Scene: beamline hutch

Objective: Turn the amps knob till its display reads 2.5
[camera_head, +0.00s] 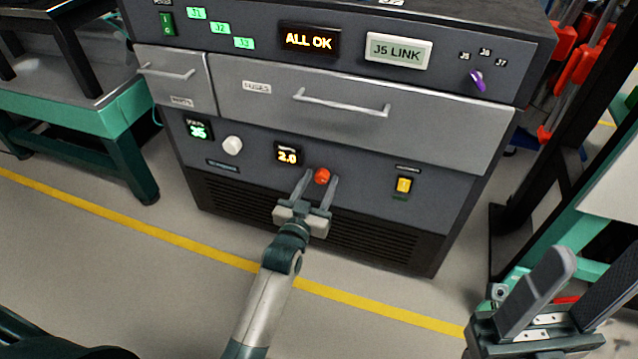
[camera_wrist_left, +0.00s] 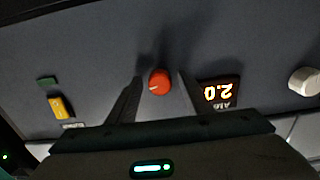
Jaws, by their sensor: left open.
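The amps knob is a round red-orange knob (camera_head: 322,176) on the lower front panel of the grey cabinet. Its display (camera_head: 288,154), just left of it, reads 2.0. In the left wrist view the knob (camera_wrist_left: 159,82) sits between the two fingers, and the display (camera_wrist_left: 219,93) appears upside down reading 2.0. My left gripper (camera_head: 320,178) is open, with its fingers on either side of the knob and a gap visible to each side; whether the tips touch it I cannot tell. My right gripper (camera_head: 574,292) is at the lower right, away from the cabinet, its fingers apart.
A white knob (camera_head: 232,145) and a green display (camera_head: 198,129) are left of the amps display. A yellow switch (camera_head: 403,186) is to the right. Drawer handles (camera_head: 340,104) project above. A purple selector (camera_head: 478,80) is at upper right. A dark frame stands right of the cabinet.

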